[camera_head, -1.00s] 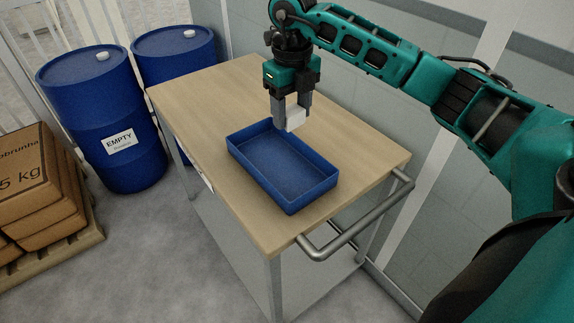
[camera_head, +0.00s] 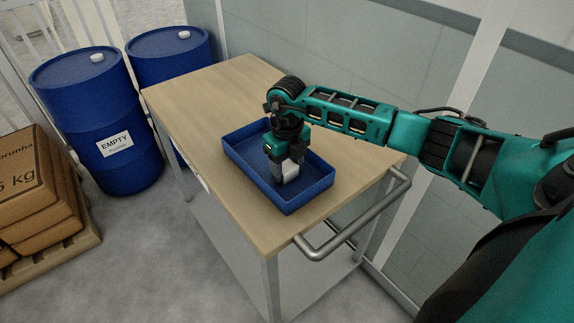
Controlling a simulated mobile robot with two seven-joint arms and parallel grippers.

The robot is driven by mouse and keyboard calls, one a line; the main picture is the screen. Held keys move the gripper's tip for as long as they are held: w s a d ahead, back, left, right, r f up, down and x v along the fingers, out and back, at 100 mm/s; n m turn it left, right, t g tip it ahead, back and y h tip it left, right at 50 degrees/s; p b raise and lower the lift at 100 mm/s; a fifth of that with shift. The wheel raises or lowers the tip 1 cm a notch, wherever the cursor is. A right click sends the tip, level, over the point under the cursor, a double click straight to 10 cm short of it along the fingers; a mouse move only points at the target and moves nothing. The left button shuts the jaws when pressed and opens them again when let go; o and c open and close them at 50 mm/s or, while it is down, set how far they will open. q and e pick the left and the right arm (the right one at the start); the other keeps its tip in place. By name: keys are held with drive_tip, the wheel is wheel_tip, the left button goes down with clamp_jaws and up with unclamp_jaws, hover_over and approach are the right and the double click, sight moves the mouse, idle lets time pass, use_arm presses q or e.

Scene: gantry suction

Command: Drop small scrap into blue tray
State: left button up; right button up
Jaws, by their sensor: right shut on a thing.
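The blue tray (camera_head: 243,182) lies on the wooden top of a cart, and it holds nothing else that I can see. My right gripper (camera_head: 284,177) points down inside the tray's outline, shut on a small white block, the scrap (camera_head: 291,171). The scrap is low over the tray floor, right of the tray's middle. I cannot tell whether it touches the floor. The gripper and wrist hide part of the tray's far side. My left gripper is not in view.
The cart's wooden top (camera_head: 195,100) is clear to the left of and behind the tray. A metal handle (camera_head: 350,228) sticks out at its near right end. A grey wall runs behind the cart.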

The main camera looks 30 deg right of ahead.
sight(287, 166)
drive_tip(key=shift+f, duration=0.1)
drive_tip(key=o, duration=1)
drive_tip(key=shift+o, duration=0.2)
wheel_tip(287, 166, up, 12)
drive_tip(key=shift+r, duration=0.2)
